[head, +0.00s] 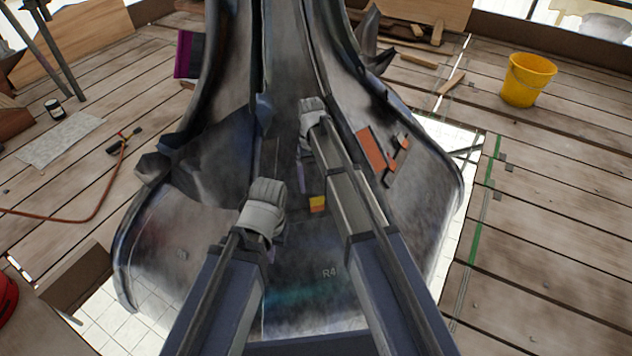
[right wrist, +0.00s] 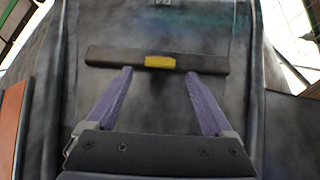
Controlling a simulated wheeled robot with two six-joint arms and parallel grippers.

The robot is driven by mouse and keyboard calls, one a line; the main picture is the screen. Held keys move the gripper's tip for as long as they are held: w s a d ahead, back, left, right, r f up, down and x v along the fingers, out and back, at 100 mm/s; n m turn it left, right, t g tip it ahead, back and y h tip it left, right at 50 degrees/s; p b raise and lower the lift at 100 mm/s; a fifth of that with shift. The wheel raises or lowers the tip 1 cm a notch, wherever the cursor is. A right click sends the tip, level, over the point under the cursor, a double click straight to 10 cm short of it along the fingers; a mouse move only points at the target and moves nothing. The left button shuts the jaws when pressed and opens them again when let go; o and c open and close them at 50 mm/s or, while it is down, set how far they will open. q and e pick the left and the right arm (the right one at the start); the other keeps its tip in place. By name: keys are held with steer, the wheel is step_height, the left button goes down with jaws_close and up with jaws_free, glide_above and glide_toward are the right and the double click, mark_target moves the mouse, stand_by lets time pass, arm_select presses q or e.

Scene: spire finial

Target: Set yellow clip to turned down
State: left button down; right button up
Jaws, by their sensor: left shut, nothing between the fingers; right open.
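The yellow clip (right wrist: 160,62) is a small yellow block near the middle of a dark bar (right wrist: 105,55) on the curved dark spire surface. In the head view the clip (head: 317,202) shows as a small yellow and orange patch between my two arms, and the bar is mostly hidden there. My right gripper (right wrist: 160,73) is open, its two purple fingers apart below the clip, tips near the bar's lower edge. I cannot tell whether they touch it. My left gripper (head: 265,205) is shut and empty, left of the clip; its fingertips are hard to make out.
Orange-red panels (head: 373,150) sit on the spire right of my right arm. Painted "R4" marks (head: 329,272) show below the clip. The spire stands in an opening in a plank floor. A yellow bucket (head: 528,80) is at the right; a red hose (head: 105,200) lies left.

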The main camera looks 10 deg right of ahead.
steer(key=shift+c, duration=0.3)
steer(key=s+r+p, duration=0.2)
steer(key=s, duration=0.5)
steer(key=s+a+r+n+t+p, duration=0.1)
steer(key=s+r+p, duration=0.1)
steer(key=s, duration=0.5)
steer(key=s+a+r+n+t+h+p, duration=0.1)
steer(key=s+r+p, duration=0.1)
steer(key=s, duration=0.6)
steer(key=shift+s+r+p, duration=0.1)
steer(key=shift+r+p, duration=0.15)
steer(key=shift+p, duration=0.3)
steer(key=c, duration=0.7)
steer(key=shift+s, duration=0.3)
